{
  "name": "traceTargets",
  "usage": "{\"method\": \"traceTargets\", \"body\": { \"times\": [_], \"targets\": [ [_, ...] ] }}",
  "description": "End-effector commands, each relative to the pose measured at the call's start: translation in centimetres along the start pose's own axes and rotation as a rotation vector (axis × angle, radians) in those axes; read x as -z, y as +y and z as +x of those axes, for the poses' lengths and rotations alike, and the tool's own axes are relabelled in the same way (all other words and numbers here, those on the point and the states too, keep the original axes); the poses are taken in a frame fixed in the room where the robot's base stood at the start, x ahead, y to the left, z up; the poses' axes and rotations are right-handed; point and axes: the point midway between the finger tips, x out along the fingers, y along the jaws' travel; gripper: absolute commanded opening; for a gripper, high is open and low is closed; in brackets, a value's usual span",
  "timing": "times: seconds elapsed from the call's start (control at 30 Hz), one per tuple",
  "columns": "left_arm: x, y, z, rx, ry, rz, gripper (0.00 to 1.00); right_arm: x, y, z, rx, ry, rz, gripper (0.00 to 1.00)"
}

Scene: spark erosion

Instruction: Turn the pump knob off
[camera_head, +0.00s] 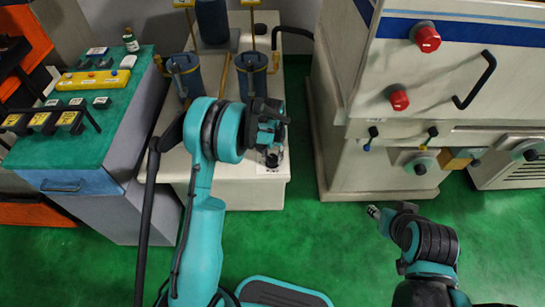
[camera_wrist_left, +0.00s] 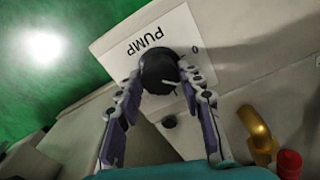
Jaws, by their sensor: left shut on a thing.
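The black pump knob (camera_wrist_left: 158,68) sits on a white plate (camera_wrist_left: 118,38) marked PUMP, with a 0 at the plate's right in the left wrist view. A short white mark shows on the knob's lower right, not clearly lined up with the 0. My left gripper (camera_wrist_left: 160,75) has one finger on each side of the knob and is shut on it. In the head view my left gripper (camera_head: 270,143) is over the front of the pale pump unit (camera_head: 240,193) and mostly covers the knob. My right gripper (camera_head: 376,212) is apart from it, over the floor; its finger opening is too small to tell.
A pale machine with red knobs (camera_head: 428,39) and a black handle (camera_head: 474,80) stands at the right. A green-topped cabinet (camera_head: 120,95) stands at the left. Blue-grey canisters (camera_head: 252,78) stand on the pump unit. Green floor (camera_head: 320,235) is clear in front.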

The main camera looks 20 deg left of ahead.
Motion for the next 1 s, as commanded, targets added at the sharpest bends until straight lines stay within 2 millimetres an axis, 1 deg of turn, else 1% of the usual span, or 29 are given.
{"method": "traceTargets", "body": {
  "times": [0.3, 0.6, 0.8, 1.0],
  "targets": [
    [0.04, -0.02, 0.03, 0.0, 0.001, -0.3, 0.08, -0.23, 0.0, 0.32, 0.0, 0.0, 0.0, 0.4],
    [0.04, -0.04, 0.01, 0.0, 0.001, -0.556, 0.08, -0.36, 0.0, 0.5, 0.0, 0.0, 0.0, 0.4],
    [0.04, -0.05, -0.01, 0.0, 0.001, -0.679, 0.08, -0.41, 0.0, 0.58, 0.0, 0.0, 0.0, 0.4],
    [0.04, -0.05, -0.02, 0.0, 0.001, -0.755, 0.08, -0.44, 0.0, 0.61, 0.0, 0.0, 0.0, 0.4]
  ]
}}
